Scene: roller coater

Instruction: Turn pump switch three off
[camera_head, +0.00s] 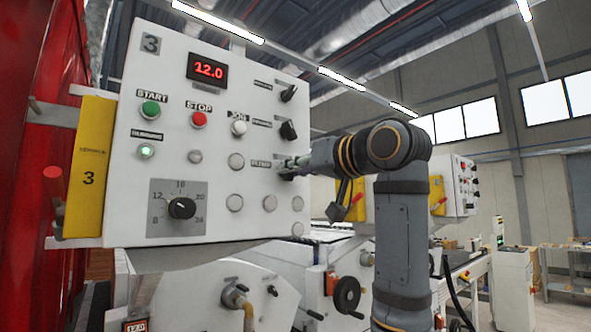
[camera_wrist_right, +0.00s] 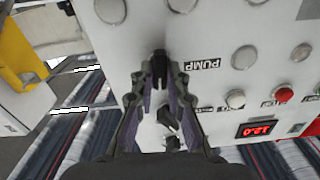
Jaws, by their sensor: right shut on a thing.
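The white control panel (camera_head: 215,95) marked 3 fills the left half of the head view. The black pump switch (camera_head: 287,176) is at its right side, beside the PUMP label (camera_head: 261,163). My right gripper (camera_head: 291,165) reaches in from the right with its tips at the switch, which they partly hide. In the right wrist view the two fingers (camera_wrist_right: 160,84) close together on the black pump switch (camera_wrist_right: 160,60), next to the PUMP label (camera_wrist_right: 200,65). The switch's exact angle is hard to tell. My left gripper is not in view.
Two more black switches, the middle one (camera_head: 288,130) and the top one (camera_head: 288,93), sit above. The panel also has a green start button (camera_head: 150,109), a red stop button (camera_head: 199,119), a dial (camera_head: 182,208) and a red 12.0 display (camera_head: 208,70).

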